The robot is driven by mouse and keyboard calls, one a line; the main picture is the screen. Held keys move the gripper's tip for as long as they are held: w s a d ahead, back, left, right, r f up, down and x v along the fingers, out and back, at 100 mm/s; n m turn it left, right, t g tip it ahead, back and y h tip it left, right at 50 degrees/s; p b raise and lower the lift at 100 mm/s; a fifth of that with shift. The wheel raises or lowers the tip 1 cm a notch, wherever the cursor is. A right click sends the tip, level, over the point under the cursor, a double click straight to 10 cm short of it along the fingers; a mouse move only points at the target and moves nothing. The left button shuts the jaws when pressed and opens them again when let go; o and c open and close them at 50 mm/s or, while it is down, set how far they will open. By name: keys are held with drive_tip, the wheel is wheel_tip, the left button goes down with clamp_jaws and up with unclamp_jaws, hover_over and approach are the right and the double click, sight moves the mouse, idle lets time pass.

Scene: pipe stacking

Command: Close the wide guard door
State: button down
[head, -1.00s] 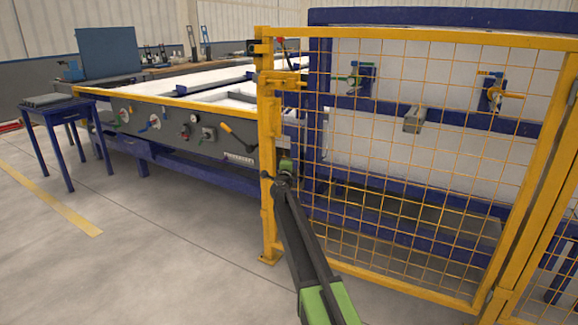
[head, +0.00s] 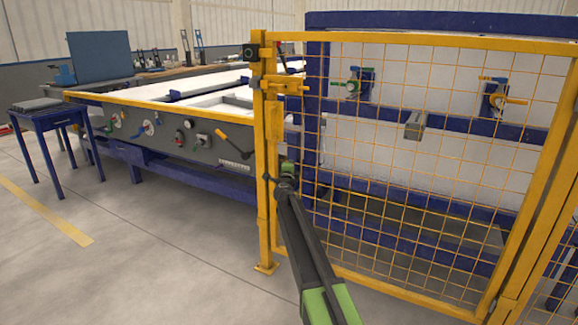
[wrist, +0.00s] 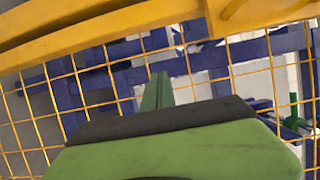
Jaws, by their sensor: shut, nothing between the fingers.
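The wide guard door (head: 420,160) is a yellow frame with wire mesh. It fills the right half of the head view, its left edge beside the yellow latch post (head: 262,150). Whether a thin gap remains between them I cannot tell. A yellow latch piece (head: 285,86) sits at the door's upper left. My gripper (head: 287,168) is shut and empty at the door's left edge, near mid-height; contact is unclear. In the wrist view, the door's yellow frame (wrist: 120,22) and mesh lie close in front of my green and black gripper (wrist: 157,92).
Behind the mesh stands a blue frame (head: 400,112) with white panels and valves. A long blue table with a control panel (head: 180,135) stands left of the post. A small blue stand (head: 45,115) is farther left. The floor (head: 150,250) at front left is clear.

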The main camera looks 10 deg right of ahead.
drive_tip(key=s+a+n+y+p, duration=0.1)
drive_tip(key=s+a+n+y, duration=0.4)
drive_tip(key=s, duration=0.5)
drive_tip(key=s+a+n+y+p, duration=0.1)
drive_tip(key=s+a+n+y, duration=0.1)
drive_tip(key=s+a+n, duration=0.7)
drive_tip(key=s+f+n+g+y, duration=0.2)
drive_tip(key=s+f+n+g, duration=0.6)
drive_tip(key=s+f, duration=1)
drive_tip(key=s+d+f+g+h, duration=0.2)
drive_tip(key=s+d+g, duration=0.15)
drive_tip(key=s, duration=0.45)
drive_tip(key=s+d+f+g+h, duration=0.1)
drive_tip(key=s+d+f+g, duration=0.15)
drive_tip(key=s+g, duration=0.45)
drive_tip(key=s+r+p, duration=0.1)
drive_tip(key=r+p, duration=1.8)
drive_tip(key=s+r+t+p, duration=0.1)
drive_tip(key=s+r+p, duration=0.1)
drive_tip(key=r+p, duration=1.7)
drive_tip(key=shift+s+d+r, duration=0.25)
drive_tip(key=shift+s+d, duration=0.05)
